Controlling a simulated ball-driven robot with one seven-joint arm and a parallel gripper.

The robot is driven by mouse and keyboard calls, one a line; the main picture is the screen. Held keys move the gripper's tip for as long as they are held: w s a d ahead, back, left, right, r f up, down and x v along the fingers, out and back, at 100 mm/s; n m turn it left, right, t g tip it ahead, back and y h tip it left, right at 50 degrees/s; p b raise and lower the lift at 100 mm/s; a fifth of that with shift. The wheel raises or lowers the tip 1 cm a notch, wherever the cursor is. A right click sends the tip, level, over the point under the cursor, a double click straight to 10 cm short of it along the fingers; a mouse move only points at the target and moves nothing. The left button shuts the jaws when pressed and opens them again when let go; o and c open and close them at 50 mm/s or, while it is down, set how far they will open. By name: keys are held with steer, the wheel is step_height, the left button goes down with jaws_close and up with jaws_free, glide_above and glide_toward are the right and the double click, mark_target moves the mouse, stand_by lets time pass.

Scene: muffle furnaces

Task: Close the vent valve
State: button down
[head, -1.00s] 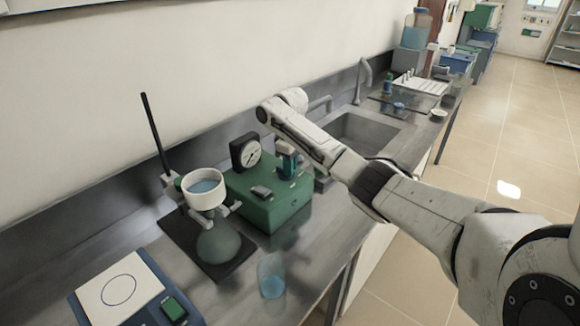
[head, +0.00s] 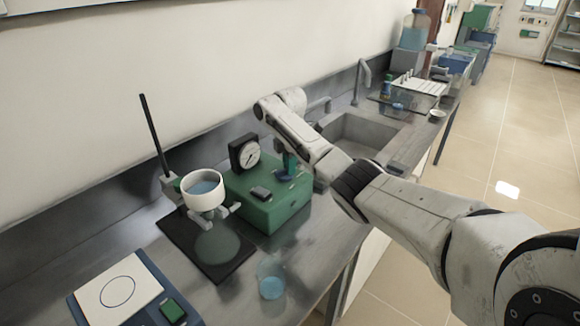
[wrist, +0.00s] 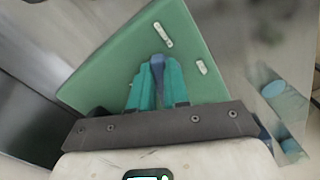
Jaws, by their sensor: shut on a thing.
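The vent valve's blue handle (wrist: 157,68) shows between the teal fingers of my gripper (wrist: 157,82) in the wrist view, above the green pump box (wrist: 175,25). My gripper is shut on this handle. In the head view, the green box (head: 262,208) stands on the steel counter, with a round black gauge (head: 245,155) at its back left. The blue handle (head: 284,177) is a small patch there, below my gripper (head: 288,165). The valve body is mostly hidden by the fingers, and I cannot tell the handle's exact angle.
A beaker of blue liquid (head: 271,280) stands in front. A sink (head: 355,135) lies to the right. A blue device with a white plate (head: 118,287) is at front left.

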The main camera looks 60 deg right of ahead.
steer(key=n, duration=0.4)
steer(key=shift+w+d+n+b, duration=0.15)
steer(key=shift+w+n+b, duration=0.2)
steer(key=shift+w+n, duration=0.05)
stand_by(0.4)
steer(key=c, duration=1.1)
jaws_free()
step_height(320, 180, up, 11)
steer(key=shift+f, duration=0.1)
